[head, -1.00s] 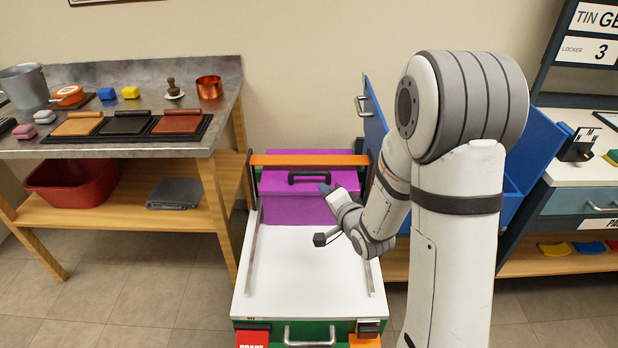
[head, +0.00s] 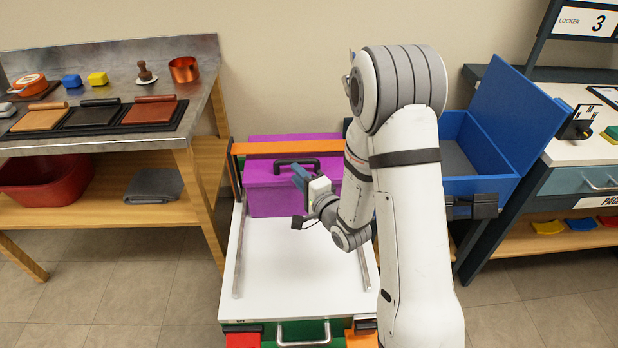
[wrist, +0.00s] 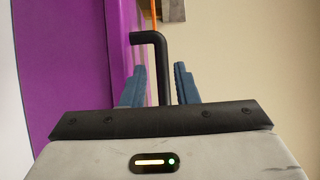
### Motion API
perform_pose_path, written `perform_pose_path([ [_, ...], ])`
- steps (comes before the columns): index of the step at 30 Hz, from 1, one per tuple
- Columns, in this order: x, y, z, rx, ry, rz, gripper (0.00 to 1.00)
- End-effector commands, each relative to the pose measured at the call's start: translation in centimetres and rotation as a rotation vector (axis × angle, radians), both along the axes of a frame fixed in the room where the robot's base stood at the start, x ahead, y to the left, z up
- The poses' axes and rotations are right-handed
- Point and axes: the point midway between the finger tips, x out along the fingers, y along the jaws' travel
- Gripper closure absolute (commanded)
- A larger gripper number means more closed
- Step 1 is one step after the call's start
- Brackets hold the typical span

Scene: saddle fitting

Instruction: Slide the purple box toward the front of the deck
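The purple box (head: 262,197) sits upright at the back of the white deck (head: 290,285), with its black handle (head: 283,163) on top. My gripper (head: 299,175) is at the box's top, by the right part of the handle. In the wrist view my gripper (wrist: 160,85) has its two blue fingers apart, with the black handle (wrist: 163,55) between them. Gaps seem to show beside the handle, so I do not see a grasp. The purple box (wrist: 75,80) also fills the left of the wrist view. My arm hides the box's right edge in the head view.
An orange bar (head: 270,148) crosses above the box. Metal rails (head: 240,250) run along the deck, and its front is clear. An open blue box (head: 480,185) stands to the right. A workbench (head: 130,90) stands at the left.

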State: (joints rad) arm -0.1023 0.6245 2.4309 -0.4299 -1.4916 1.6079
Motion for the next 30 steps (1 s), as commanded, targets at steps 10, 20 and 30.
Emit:
perform_pose_path([
  [10,4.4,2.9,0.1,0.0,-0.002,0.005,0.73],
  [20,5.9,3.7,0.0,-0.001,-0.001,0.003,0.73],
  [30,5.9,3.7,0.0,0.0,-0.001,0.004,0.86],
])
